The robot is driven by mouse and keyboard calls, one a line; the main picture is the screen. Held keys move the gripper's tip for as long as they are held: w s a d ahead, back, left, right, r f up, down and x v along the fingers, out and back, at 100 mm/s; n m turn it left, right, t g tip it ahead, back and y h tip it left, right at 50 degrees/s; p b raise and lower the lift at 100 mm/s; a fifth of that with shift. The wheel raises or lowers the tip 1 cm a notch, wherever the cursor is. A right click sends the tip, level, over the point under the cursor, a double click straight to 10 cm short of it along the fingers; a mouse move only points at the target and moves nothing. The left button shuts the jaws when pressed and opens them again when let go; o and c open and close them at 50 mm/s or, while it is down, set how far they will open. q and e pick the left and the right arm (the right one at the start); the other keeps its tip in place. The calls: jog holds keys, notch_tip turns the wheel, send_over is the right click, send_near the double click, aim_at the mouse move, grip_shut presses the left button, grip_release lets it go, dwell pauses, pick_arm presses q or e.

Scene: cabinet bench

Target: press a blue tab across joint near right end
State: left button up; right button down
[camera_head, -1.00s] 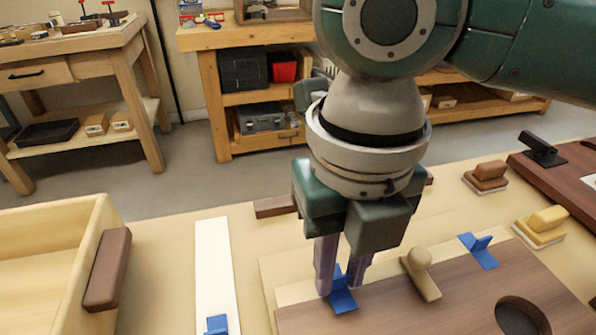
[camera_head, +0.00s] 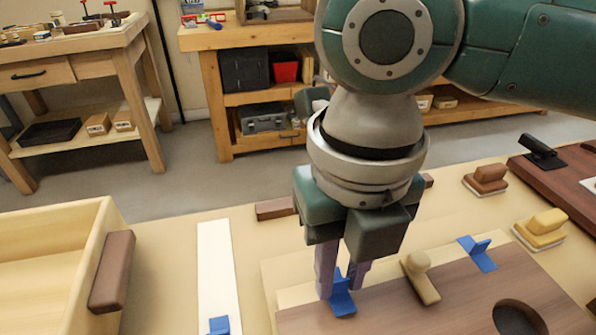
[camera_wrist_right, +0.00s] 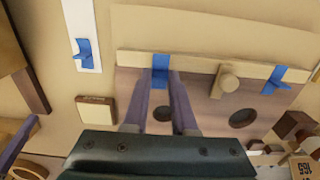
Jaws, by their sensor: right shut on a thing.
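My right gripper (camera_head: 343,284) points down and is shut on the upright fin of a blue tab (camera_head: 342,302). That tab lies over the joint between the pale strip (camera_head: 293,297) and the dark brown board (camera_head: 400,318), near their left end. In the right wrist view the tab (camera_wrist_right: 160,72) shows between the fingertips (camera_wrist_right: 162,88). A second blue tab (camera_head: 478,252) sits across the joint near the right end. A third blue tab (camera_head: 218,325) is on the white strip (camera_head: 214,270). A purple finger-like part (camera_wrist_right: 18,142), apparently of my left gripper, shows at the wrist view's left edge.
A tan knobbed block (camera_head: 420,278) stands on the joint between two tabs. The board has a dark round hole (camera_head: 520,317). A pale box (camera_head: 50,240) with a brown block (camera_head: 111,270) is at left. Yellow (camera_head: 540,228) and brown (camera_head: 486,178) handled blocks stand at right.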

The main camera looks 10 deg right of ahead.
jog(key=shift+p, duration=0.35)
dwell(0.5)
jog(key=c, duration=1.2)
grip_release()
jog(key=shift+c, duration=0.2)
grip_shut()
jog(key=shift+f, duration=0.4)
